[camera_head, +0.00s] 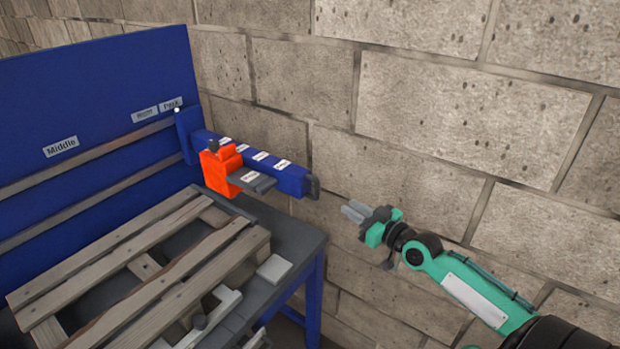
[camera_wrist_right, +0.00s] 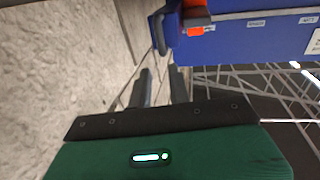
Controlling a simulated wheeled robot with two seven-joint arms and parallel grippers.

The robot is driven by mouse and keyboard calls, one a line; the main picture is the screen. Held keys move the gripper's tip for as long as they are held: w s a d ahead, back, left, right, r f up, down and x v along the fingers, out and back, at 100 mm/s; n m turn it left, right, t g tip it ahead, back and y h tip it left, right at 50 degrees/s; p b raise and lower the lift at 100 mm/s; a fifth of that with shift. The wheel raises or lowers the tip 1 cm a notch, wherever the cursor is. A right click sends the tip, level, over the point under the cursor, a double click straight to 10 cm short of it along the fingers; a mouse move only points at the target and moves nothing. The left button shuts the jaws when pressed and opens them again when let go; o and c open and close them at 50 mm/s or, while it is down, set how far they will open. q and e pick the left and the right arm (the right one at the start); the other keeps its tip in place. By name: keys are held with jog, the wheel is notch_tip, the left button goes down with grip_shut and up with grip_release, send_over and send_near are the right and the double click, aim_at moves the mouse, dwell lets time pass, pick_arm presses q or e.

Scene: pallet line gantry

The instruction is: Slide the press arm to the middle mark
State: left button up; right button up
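The press arm is an orange carriage (camera_head: 216,170) with a dark grey labelled plate (camera_head: 252,180) sticking out from it. It sits on a blue beam (camera_head: 292,181) that carries several small white labels, too small to read. The carriage is nearer the beam's panel end than its free end. In the right wrist view, part of the orange carriage (camera_wrist_right: 194,30) shows at the top, on the blue beam (camera_wrist_right: 235,47). My right gripper (camera_head: 353,210) is to the right of the beam's free end, apart from it. Its two grey fingers are parted, with nothing between them. My left gripper is not in view.
A blue panel (camera_head: 95,85) with a "Middle" label (camera_head: 61,147) stands behind. A wooden pallet (camera_head: 90,255) lies on the blue-legged table (camera_head: 305,245). A block wall (camera_head: 450,120) runs behind my right arm.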

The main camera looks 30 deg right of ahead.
aim_at(317, 184)
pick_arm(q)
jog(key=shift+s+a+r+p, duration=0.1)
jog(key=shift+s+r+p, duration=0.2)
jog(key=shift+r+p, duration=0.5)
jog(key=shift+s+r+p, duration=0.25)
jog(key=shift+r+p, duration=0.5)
pick_arm(e)
jog(key=shift+w+a+r, duration=0.1)
jog(key=shift+w+a, duration=0.35)
jog(key=shift+w, duration=1.75)
jog(key=shift+w+a, duration=0.5)
jog(key=shift+w, duration=1.7)
jog(key=shift+w+a+r, duration=0.1)
jog(key=shift+w+a, duration=0.35)
jog(key=shift+w, duration=1.75)
grip_shut()
